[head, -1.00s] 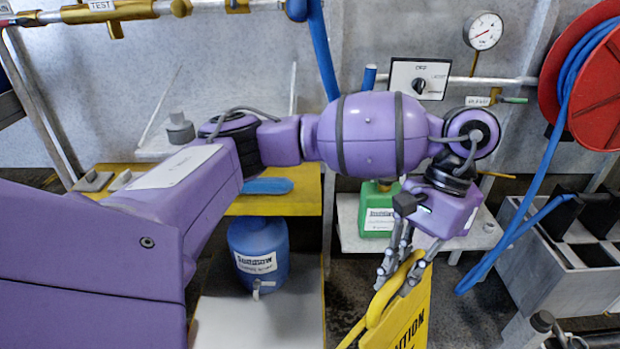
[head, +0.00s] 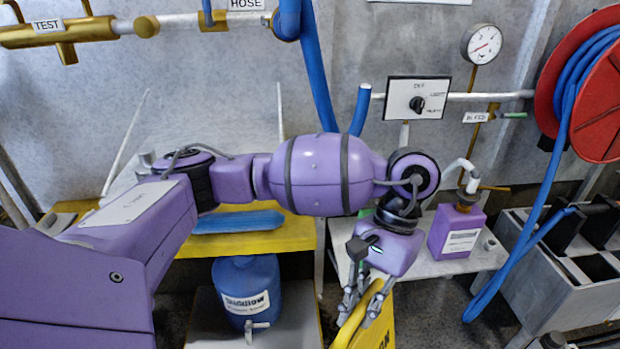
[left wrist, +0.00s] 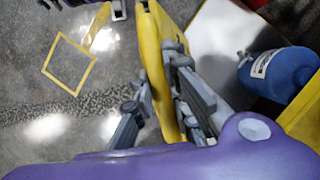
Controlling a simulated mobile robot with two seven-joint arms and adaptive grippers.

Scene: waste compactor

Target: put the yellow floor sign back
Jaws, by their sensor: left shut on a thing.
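The yellow floor sign (head: 377,328) is at the bottom of the head view, with only its curved top and part of its dark lettering showing. My left gripper (head: 361,303) is shut on the sign's top edge from above. In the left wrist view the sign (left wrist: 172,37) stands edge-on between the fingers of my left gripper (left wrist: 165,105), one set of fingers on each side. The sign's lower part is out of the head view. My right gripper is not in view.
A yellow outlined square (left wrist: 70,66) is marked on the floor. A blue container (head: 248,290) with a tap stands on a low shelf. A purple jug (head: 456,228) stands on a bench near a grey slotted bin (head: 570,285). A blue hose (head: 545,215) hangs at the right.

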